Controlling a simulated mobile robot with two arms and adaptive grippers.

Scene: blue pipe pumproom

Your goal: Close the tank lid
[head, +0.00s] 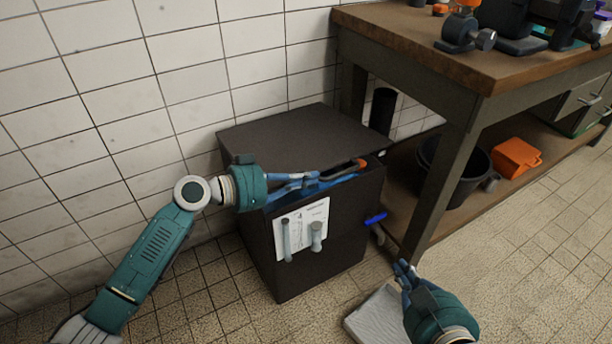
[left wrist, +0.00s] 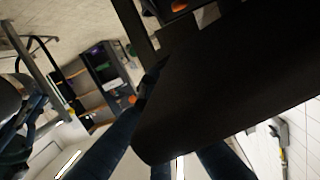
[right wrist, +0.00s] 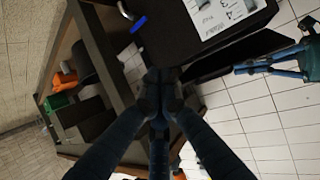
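The tank (head: 310,255) is a dark box on the floor against the tiled wall. Its dark lid (head: 300,135) lies over the top, with a gap along the front edge where blue shows. My left gripper (head: 314,181) is at this front gap, close to the lid's edge. In the left wrist view the dark lid panel (left wrist: 235,75) fills much of the picture and hides some fingertips, so its closure is unclear. My right gripper (head: 404,268) is low, right of the tank, apart from it. In the right wrist view its fingertips (right wrist: 160,88) meet, with nothing visible between them.
A wooden workbench (head: 440,55) stands right of the tank, its leg close by. A black bucket (head: 455,170) and an orange container (head: 516,158) are on its lower shelf. A grey slab (head: 375,315) is near my right gripper. Floor at the right is clear.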

